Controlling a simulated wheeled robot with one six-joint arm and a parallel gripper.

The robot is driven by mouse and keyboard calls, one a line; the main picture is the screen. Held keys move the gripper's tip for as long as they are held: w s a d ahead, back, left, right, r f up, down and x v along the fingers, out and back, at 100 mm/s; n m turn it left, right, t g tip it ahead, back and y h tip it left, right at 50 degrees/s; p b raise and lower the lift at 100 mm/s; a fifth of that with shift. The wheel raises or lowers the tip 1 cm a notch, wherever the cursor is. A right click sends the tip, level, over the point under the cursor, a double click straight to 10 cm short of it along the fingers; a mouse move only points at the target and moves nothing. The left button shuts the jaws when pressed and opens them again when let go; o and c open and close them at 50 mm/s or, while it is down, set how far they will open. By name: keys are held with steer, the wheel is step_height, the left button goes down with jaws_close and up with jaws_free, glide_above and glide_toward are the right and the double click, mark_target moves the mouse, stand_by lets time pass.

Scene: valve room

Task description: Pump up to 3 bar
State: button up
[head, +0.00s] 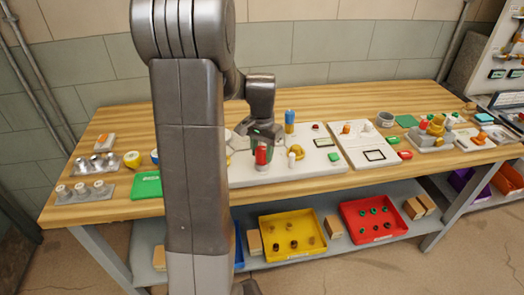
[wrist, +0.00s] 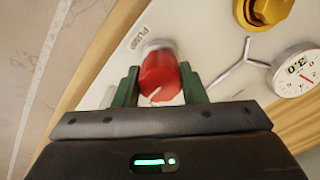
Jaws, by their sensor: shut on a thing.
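A red pump handle (wrist: 160,78) stands on a white board (head: 232,178); in the wrist view the label "PUMP" (wrist: 141,37) is beside it. My gripper (head: 262,148) has its green fingers on either side of the red handle and is shut on it. A round white gauge (wrist: 299,71) shows at the right in the wrist view, with a red needle and a small display that seems to read 3.0. A yellow knob (wrist: 268,10) is at the top of the wrist view. My arm hides the left part of the board in the head view.
A blue cylinder (head: 290,120) and a small white post (head: 292,160) stand on the board near my gripper. Another white panel (head: 350,135) lies to the right. Metal knobs (head: 90,190) are at the table's left. Yellow (head: 292,246) and red (head: 374,222) trays sit on the lower shelf.

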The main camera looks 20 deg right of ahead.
mark_target(262, 149)
stand_by(0.5)
steer(key=o, duration=1)
step_height(262, 149, up, 14)
steer(key=shift+f, duration=0.15)
step_height(262, 149, down, 14)
steer(key=shift+r, duration=0.15)
stand_by(0.4)
stand_by(0.3)
